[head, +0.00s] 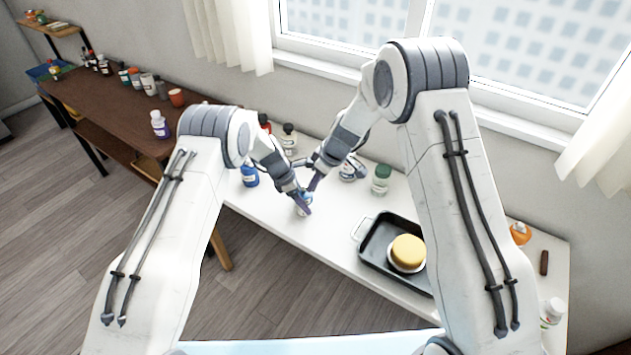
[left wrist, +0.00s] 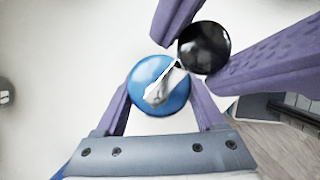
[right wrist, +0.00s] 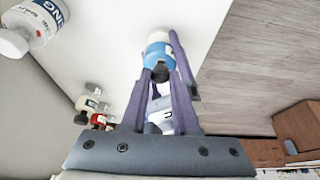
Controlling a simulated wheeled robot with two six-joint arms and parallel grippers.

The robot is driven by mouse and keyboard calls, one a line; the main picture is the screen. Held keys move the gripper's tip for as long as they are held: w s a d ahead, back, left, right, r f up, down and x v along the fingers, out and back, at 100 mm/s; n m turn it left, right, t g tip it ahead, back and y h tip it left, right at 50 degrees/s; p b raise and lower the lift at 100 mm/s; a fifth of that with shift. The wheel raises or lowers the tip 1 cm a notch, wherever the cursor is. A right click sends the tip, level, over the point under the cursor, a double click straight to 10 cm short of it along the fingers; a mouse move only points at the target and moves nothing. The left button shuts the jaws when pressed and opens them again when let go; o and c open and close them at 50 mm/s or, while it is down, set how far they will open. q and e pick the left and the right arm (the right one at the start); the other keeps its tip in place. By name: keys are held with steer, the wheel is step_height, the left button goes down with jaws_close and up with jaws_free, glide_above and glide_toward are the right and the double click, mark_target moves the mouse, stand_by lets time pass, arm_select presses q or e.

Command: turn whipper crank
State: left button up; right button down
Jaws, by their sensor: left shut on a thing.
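The whipper, a small white body with a blue round top (left wrist: 147,74), stands on the white table; its white body (head: 299,212) shows only partly in the head view. Its silver crank (left wrist: 166,84) runs from the top's middle toward a black round knob (left wrist: 204,46), up and right in the left wrist view. My left gripper (head: 304,204) is shut on the whipper, a finger on either side. My right gripper (head: 314,184) is open, its fingers on two sides of the knob, which also shows dark between them in the right wrist view (right wrist: 160,73). I cannot tell whether they touch it.
A black tray (head: 366,250) with a yellow-topped item (head: 408,249) lies right of the whipper. A blue bottle (head: 250,176), a green-capped bottle (head: 381,181) and other bottles stand around the arms. The white table (head: 290,232) is clear in front of the whipper.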

steer(key=shift+s+a+m+t+h, duration=0.25)
steer(key=shift+s+a+m, duration=0.05)
steer(key=shift+m, duration=0.75)
steer(key=shift+s+a+m+t+h, duration=0.25)
steer(key=shift+m, duration=0.8)
steer(key=c, duration=0.7)
jaws_free()
steer(key=shift+o, duration=0.2)
steer(key=shift+n, duration=0.3)
